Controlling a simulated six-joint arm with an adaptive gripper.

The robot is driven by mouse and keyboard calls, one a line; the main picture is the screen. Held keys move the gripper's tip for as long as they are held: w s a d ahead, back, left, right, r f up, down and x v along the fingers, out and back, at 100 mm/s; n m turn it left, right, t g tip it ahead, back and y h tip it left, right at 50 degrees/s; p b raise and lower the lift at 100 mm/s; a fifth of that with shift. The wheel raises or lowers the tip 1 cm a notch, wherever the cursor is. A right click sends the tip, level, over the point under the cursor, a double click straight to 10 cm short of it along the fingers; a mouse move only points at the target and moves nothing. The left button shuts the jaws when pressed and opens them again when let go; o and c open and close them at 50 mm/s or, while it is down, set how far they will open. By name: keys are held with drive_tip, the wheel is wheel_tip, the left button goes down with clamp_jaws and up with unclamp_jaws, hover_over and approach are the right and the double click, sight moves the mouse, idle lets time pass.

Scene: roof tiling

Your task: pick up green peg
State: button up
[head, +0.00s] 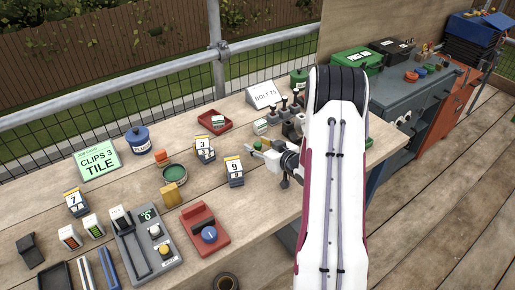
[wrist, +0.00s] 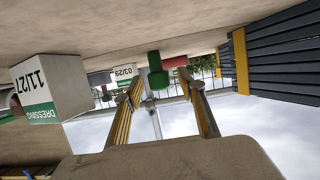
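A green peg (wrist: 157,72) shows in the wrist view, between and just beyond the fingertips. My gripper (wrist: 162,82) is open, with one finger on each side of the peg's line; I see no contact. In the head view my gripper (head: 264,151) is low over the workbench, right of the cards numbered 3 and 9. A small green spot (head: 257,144) shows at its tips there; I cannot tell for sure that it is the peg. My arm hides the bench behind and to the right of it.
A white box marked DRESSING (wrist: 45,90) stands close at the left in the wrist view. In the head view, a BOLT 25 sign (head: 264,94), dark upright pieces (head: 285,104) and a red tray (head: 214,121) stand behind the gripper. The wooden bench (head: 262,205) is clear in front.

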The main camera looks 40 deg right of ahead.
sight(258, 143)
drive_tip(key=shift+w+f, duration=0.1)
drive_tip(key=shift+w, duration=0.1)
idle(0.4)
drive_tip(key=c, duration=0.9)
drive_tip(key=shift+r, duration=0.2)
drive_tip(key=shift+r, duration=4.8)
